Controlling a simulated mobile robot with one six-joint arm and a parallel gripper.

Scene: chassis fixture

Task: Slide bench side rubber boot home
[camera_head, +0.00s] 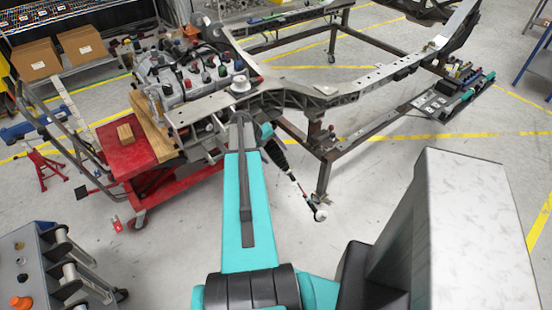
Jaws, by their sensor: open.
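A black ribbed rubber boot (275,153) sits on a slim rod (303,191) that slopes down and right from the frame, just right of my arm. A small red band shows near the boot's lower end, and a pale round joint (320,215) ends the rod. A small teal piece shows at the boot's upper end; I cannot tell whether it belongs to my arm. My teal arm reaches up the middle of the view. My gripper does not show clearly; the arm's far end hides that area. I cannot tell how the boot is seated at its upper end.
A grey chassis frame (370,82) on dark legs spans the back. An engine block (190,75) and a red cart (135,155) stand left. A tool tray (440,102) hangs at right. A grey trolley (45,265) is at lower left. Floor below the rod is clear.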

